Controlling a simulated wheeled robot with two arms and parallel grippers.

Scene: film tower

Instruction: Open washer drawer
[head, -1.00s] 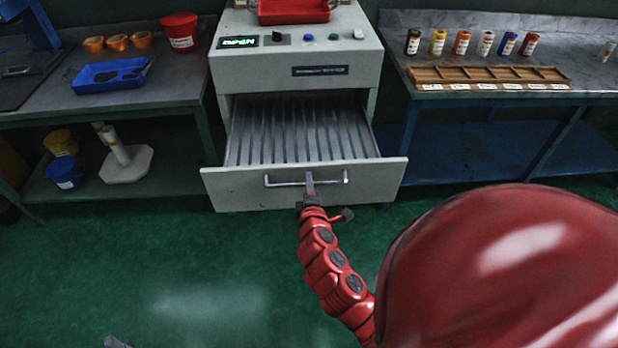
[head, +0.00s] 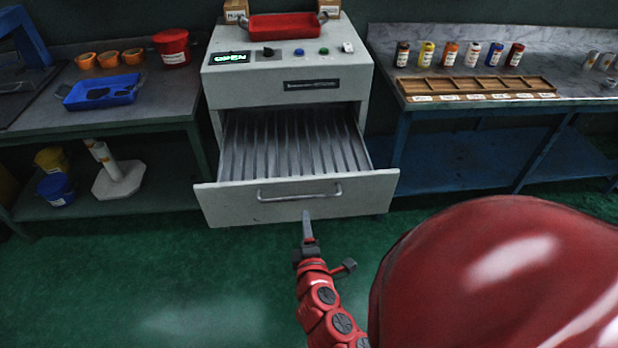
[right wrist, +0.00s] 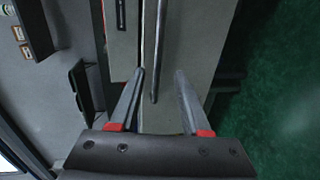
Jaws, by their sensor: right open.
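The washer (head: 290,84) is a pale grey cabinet at the back centre in the head view. Its drawer (head: 225,206) is pulled out, showing a ribbed grey inside. A metal bar handle (head: 299,196) runs across the drawer front; it also shows in the right wrist view (right wrist: 157,45). My right gripper (head: 306,217) is just in front of and below the handle, apart from it. My left gripper is not in view.
A left bench (head: 100,116) holds a blue tray (head: 103,92), orange bowls and a red bucket (head: 172,47). A right bench (head: 590,84) holds several small bottles and a wooden rack (head: 476,86). A red tray (head: 290,26) sits on the washer. Green floor (head: 200,290) in front is clear.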

